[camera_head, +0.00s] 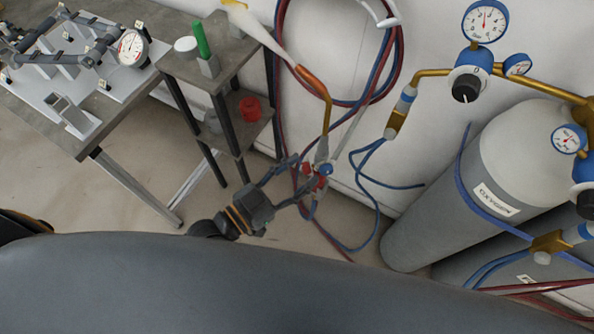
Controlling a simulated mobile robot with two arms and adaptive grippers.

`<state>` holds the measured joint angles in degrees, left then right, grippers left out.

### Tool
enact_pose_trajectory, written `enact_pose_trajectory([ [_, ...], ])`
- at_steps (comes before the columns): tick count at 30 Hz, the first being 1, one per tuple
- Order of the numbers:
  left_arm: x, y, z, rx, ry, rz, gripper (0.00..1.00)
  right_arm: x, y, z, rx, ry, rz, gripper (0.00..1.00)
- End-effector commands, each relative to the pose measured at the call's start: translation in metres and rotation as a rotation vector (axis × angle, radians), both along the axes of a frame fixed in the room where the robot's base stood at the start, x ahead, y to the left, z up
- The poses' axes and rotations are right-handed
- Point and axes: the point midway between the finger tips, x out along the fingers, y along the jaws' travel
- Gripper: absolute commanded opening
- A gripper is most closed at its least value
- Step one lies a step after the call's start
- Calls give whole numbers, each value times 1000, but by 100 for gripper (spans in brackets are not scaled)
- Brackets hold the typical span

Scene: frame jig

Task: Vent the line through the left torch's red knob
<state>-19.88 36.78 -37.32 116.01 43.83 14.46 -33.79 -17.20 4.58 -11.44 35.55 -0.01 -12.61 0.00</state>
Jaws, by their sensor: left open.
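One torch (328,115) shows in the head view, standing out against the wall with a copper-coloured tube. A pale streak with a yellow end, like a flame, runs up and left from its tip. Near its lower end are a red knob (319,182) and a blue knob (326,169), close together. My left gripper (301,184) is open, with its fingers pointing right around or just in front of the red knob. Whether the fingers touch the knob cannot be told. The knob is partly hidden. My right gripper is not in view.
Red and blue hoses (377,85) hang coiled on the wall and run below the torch. Grey gas cylinders (430,225) with gauges (485,21) stand at right. A jig table (85,140) is at left.

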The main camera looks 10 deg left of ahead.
Motion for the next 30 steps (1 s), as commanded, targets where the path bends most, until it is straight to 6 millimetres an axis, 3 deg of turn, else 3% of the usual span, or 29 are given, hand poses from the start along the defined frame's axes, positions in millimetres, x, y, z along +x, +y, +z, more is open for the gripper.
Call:
enact_pose_trajectory([
  [1, 0, 0, 0, 0, 0, 0, 48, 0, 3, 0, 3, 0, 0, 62],
  [8, 0, 0, 0, 0, 0, 0, 1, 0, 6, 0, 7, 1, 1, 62],
  [17, 0, 0, 2, -9, 20, 1, 0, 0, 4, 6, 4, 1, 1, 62],
  [30, 1, 1, 10, -131, 258, 1, 0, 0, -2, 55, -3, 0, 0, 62],
])
